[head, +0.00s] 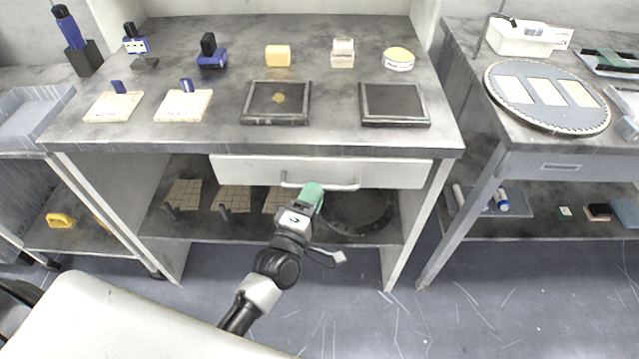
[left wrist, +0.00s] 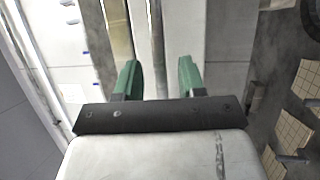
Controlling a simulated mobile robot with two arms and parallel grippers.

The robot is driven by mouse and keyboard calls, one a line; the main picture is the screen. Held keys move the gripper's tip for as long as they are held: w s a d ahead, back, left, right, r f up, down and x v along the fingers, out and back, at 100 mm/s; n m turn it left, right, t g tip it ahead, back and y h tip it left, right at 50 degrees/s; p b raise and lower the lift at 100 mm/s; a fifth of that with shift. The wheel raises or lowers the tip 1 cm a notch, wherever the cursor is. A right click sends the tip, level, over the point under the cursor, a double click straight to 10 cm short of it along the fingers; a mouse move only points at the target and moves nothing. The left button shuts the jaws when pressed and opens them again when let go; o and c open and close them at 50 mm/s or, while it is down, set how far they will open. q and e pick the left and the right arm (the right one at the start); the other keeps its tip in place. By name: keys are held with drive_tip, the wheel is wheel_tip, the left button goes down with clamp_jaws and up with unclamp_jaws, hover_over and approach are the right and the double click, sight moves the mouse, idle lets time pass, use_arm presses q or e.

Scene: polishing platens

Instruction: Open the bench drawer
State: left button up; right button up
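The bench drawer (head: 245,170) has a white front under the bench top, and I see no inside of it in the head view. Its grey bar handle (head: 345,187) runs across the middle of the front. My left gripper (head: 314,190) is at the handle and covers part of it. In the left wrist view the two green fingers (left wrist: 159,78) are apart. A narrow grey bar runs through the gap between them, with white surface beside it. I cannot tell whether the fingers touch it. My right gripper does not show.
The bench top (head: 335,115) holds two dark square plates, pale pads and small blocks. A lower shelf (head: 240,228) below the drawer carries tiles and a dark round plate. A side bench (head: 470,60) stands at right. The floor in front is clear.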

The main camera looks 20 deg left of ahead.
use_arm(q)
drive_tip(key=shift+x, duration=1.4)
drive_tip(key=shift+c, duration=0.5)
clamp_jaws()
